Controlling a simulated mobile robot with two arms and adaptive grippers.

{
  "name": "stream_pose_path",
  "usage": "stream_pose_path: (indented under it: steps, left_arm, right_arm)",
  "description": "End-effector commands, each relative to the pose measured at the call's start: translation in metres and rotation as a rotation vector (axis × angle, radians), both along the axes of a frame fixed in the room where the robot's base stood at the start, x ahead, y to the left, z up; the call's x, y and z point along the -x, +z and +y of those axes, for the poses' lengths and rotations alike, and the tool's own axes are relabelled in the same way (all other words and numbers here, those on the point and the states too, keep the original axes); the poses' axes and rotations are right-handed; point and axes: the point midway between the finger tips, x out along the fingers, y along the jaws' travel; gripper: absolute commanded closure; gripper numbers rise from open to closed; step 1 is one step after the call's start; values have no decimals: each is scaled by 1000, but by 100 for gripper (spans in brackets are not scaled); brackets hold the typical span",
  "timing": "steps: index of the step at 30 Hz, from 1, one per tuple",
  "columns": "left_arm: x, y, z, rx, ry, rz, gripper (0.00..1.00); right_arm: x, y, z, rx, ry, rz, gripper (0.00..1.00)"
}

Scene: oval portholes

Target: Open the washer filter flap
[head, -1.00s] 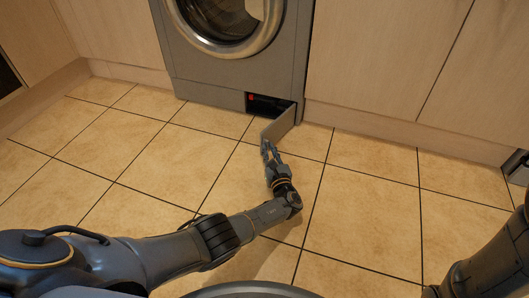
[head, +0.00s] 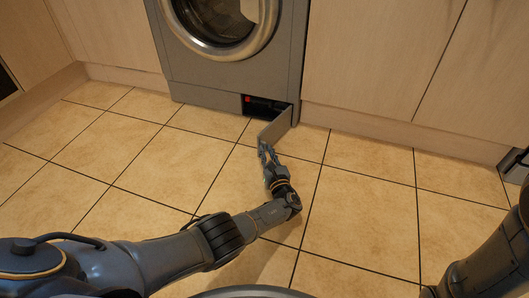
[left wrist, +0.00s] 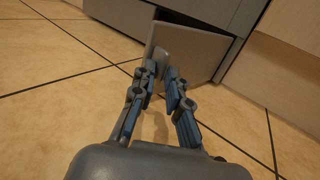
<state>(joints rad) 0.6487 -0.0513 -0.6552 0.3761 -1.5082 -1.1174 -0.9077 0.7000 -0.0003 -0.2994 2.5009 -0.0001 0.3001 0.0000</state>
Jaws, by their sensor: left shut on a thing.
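The washer filter flap (head: 276,126) is a flat grey panel at the lower right corner of the washing machine (head: 226,72). It stands swung out from the front, attached at its right side. Behind it is a dark opening (head: 262,106) with a small red part inside. My left gripper (head: 264,150) is shut on the free edge of the flap, low over the floor. In the left wrist view, the fingers (left wrist: 163,72) meet at the flap's near edge (left wrist: 193,52).
Pale wooden cabinet fronts (head: 375,60) with a plinth stand on both sides of the machine. The tiled floor (head: 365,210) is clear around the flap. A dark object (head: 514,166), hard to make out, is at the far right edge.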

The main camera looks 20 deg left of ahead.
Motion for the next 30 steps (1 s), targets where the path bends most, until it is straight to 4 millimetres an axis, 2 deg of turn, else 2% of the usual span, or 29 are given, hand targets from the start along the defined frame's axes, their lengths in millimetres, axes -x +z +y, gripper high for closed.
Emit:
stream_pose_path:
  steps: [1,29,30]
  left_arm:
    - [-17,9,-24,20,-73,-5,100]
    - [-17,9,-24,21,-73,-5,100]
    - [-17,9,-24,21,-72,-5,82]
  right_arm:
    - [0,-1,0,0,0,0,39]
    - [0,-1,0,0,1,0,39]
    - [0,-1,0,1,1,1,39]
